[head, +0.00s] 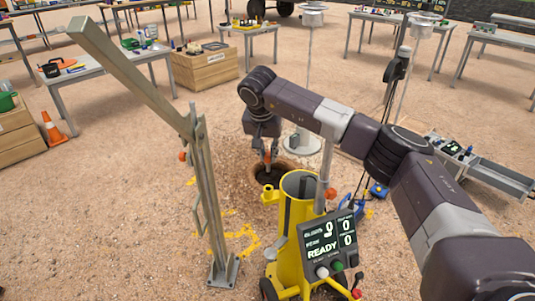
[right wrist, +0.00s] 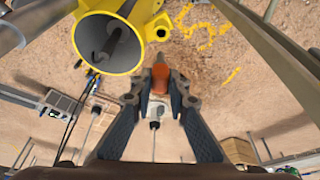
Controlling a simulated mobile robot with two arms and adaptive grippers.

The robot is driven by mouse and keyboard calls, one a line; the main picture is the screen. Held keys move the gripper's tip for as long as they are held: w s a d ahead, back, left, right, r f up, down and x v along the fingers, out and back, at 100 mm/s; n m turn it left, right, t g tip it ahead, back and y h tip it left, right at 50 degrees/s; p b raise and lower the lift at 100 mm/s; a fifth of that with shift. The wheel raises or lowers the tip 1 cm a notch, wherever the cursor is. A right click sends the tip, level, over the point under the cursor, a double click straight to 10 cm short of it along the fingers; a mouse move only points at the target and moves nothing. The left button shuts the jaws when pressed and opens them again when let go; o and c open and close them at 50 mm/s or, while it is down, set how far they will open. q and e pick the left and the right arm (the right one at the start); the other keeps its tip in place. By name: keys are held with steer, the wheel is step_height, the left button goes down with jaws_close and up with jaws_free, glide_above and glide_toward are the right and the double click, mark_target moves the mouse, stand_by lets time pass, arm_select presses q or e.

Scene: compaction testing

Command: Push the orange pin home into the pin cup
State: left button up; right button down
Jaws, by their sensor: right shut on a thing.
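My right gripper (head: 266,148) hangs above the yellow machine, fingers pointing down. In the right wrist view its two fingers (right wrist: 161,90) are closed around the orange pin (right wrist: 160,72). The pin (head: 267,157) also shows in the head view, small and partly hidden by the fingers. The pin cup (head: 268,192) is a small yellow cup on the side of the yellow tube, below the pin. In the right wrist view the cup (right wrist: 161,31) shows a dark hole just beyond the pin tip; the pin appears apart from it. My left gripper is not in view.
The yellow tube (head: 290,235) carries a panel (head: 333,246) reading READY. A tall metal lever stand (head: 208,200) rises close on the left. A dark hole in the ground (head: 270,178) lies behind the cup. Tables and a wooden crate (head: 205,68) stand farther back.

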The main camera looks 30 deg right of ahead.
mark_target(267, 164)
steer(key=shift+p, duration=0.35)
steer(key=shift+f, duration=0.2)
step_height(267, 164, down, 4)
steer(key=shift+r+b, duration=0.1)
steer(key=shift+b, duration=0.75)
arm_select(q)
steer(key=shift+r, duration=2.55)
arm_select(e)
steer(key=shift+f, duration=0.7)
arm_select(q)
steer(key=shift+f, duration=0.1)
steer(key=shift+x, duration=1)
